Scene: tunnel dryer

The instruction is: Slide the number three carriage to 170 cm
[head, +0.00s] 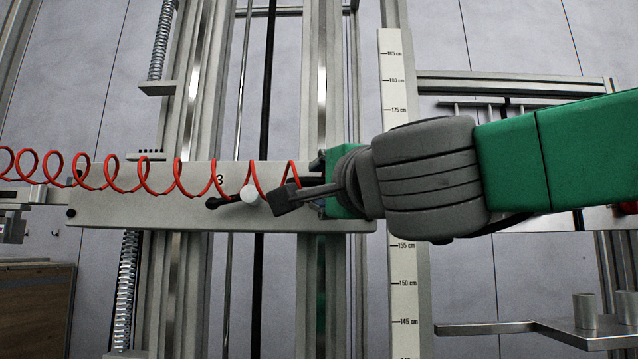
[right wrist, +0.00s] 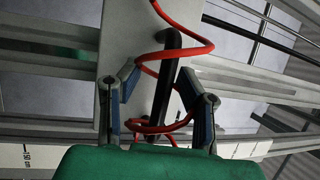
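The number three carriage (head: 130,205) is a pale plate marked "3" across the upright rails. A white ball knob (head: 249,195) and a short black lever end (head: 222,202) show on its front. The measuring scale (head: 398,300) stands to its right; my arm hides the marks between 155 and 175 cm beside the carriage. My right gripper (head: 298,192) is at the carriage's right part. In the right wrist view, its two fingers stand apart on either side of a black handle bar (right wrist: 164,85), with gaps visible. My left gripper is out of view.
A red coiled cord (head: 120,175) runs across the carriage front and passes by the fingers in the right wrist view. Springs (head: 125,280) stand at the left. A metal bracket (head: 580,330) is at the lower right, a wooden box (head: 35,305) lower left.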

